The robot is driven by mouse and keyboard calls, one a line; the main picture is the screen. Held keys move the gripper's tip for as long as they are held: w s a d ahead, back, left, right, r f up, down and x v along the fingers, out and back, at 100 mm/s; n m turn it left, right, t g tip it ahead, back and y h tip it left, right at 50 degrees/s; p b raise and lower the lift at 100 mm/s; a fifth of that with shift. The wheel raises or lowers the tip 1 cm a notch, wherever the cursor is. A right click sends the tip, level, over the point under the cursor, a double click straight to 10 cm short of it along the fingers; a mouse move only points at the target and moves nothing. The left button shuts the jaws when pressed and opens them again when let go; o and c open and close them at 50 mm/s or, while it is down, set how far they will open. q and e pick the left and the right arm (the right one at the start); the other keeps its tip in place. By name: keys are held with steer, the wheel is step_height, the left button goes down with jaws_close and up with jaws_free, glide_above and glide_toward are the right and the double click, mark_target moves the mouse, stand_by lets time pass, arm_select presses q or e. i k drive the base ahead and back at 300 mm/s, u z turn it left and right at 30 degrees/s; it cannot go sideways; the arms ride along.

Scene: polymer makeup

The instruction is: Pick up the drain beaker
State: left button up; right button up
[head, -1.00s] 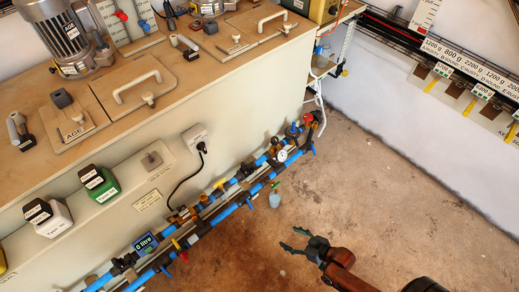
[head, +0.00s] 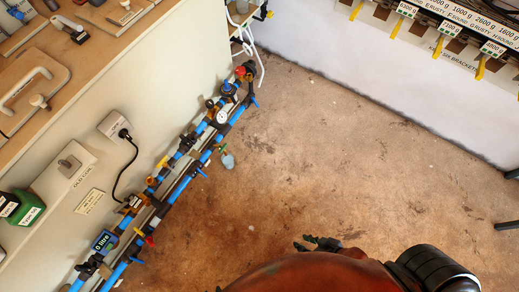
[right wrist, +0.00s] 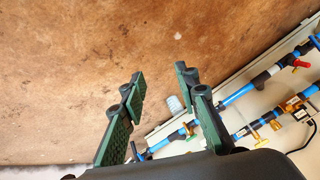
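The drain beaker (head: 227,160) is a small pale blue-grey cup below a green-handled drain tap (head: 220,148) on the blue pipework. It also shows in the right wrist view (right wrist: 175,104), between the finger lines and close to the right-hand finger, beyond the fingertips. My right gripper (head: 318,243) is at the lower middle of the head view, to the right of and below the beaker, partly hidden by my orange-brown arm. In the right wrist view its green-padded fingers (right wrist: 159,82) are spread apart with nothing between the pads. My left gripper is in neither view.
Blue pipes (head: 176,177) with valves and a gauge (head: 222,117) run along the cabinet (head: 150,90) at the left. A white wall (head: 370,80) with a bracket rail bounds the back. The brown floor (head: 330,150) between them is mostly clear.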

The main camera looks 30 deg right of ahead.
mark_target(228, 161)
steer(key=z, duration=0.25)
steer(key=k, duration=0.55)
steer(key=u, duration=1.05)
